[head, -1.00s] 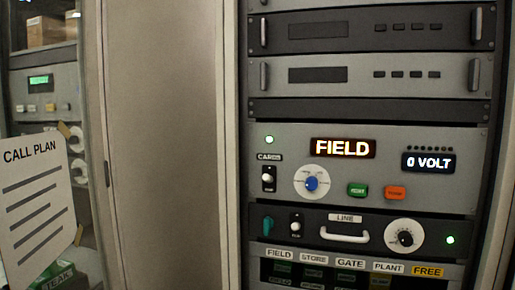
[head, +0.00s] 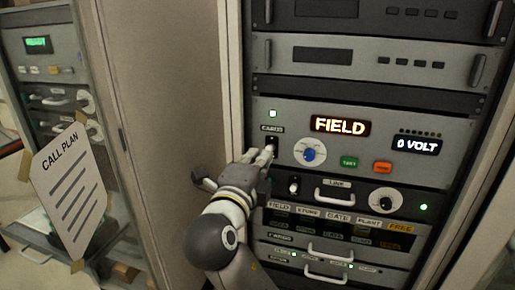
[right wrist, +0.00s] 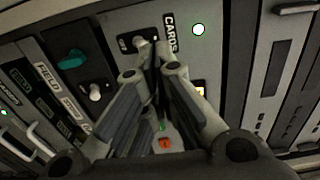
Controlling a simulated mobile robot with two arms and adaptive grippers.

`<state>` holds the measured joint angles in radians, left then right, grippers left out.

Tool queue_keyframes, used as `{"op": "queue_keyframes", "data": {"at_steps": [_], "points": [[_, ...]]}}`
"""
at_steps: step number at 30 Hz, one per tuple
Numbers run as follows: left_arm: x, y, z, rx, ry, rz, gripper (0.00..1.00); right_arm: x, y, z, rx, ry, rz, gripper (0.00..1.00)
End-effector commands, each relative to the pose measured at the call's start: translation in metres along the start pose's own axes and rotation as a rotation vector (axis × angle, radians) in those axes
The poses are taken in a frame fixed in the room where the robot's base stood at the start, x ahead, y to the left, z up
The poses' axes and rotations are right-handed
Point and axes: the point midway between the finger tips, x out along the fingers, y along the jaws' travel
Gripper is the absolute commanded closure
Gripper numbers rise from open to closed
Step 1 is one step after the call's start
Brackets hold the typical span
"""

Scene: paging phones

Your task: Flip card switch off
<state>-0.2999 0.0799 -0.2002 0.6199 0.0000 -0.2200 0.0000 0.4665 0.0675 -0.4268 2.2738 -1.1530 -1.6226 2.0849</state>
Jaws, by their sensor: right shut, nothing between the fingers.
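The card switch (head: 272,141) is a small toggle on a black plate under the CARDS label, on the panel with the lit FIELD display. It also shows in the right wrist view (right wrist: 139,43), with its pale knob just beyond my fingertips. I cannot tell if they touch it, nor which way the toggle is set. My right gripper (head: 267,153) is shut and empty, pointing at the switch from below. It fills the middle of the right wrist view (right wrist: 152,72). My left gripper is out of view.
Right of the switch are a blue-centred dial (head: 309,152), a green button (head: 349,162) and an orange button (head: 382,167). Below is a LINE unit with a handle (head: 335,198) and another toggle (head: 294,188). A CALL PLAN sheet (head: 70,190) stands at left.

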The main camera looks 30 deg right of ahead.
Motion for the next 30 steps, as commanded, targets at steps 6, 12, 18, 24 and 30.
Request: {"op": "queue_keyframes", "data": {"at_steps": [6,12,18,24,30], "points": [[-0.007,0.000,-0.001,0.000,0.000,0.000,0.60,0.017,-0.002,-0.001,-0.001,0.004,-0.002,1.00],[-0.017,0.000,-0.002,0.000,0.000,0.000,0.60,0.042,-0.003,-0.001,-0.004,0.004,-0.002,1.00],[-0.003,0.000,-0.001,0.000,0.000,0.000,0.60,0.065,0.004,-0.001,0.002,0.002,0.002,1.00],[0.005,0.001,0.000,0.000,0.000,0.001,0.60,0.082,0.003,0.000,0.001,0.002,0.001,1.00],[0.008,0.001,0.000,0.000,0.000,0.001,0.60,0.088,0.001,0.000,0.002,0.001,0.001,1.00]]}}
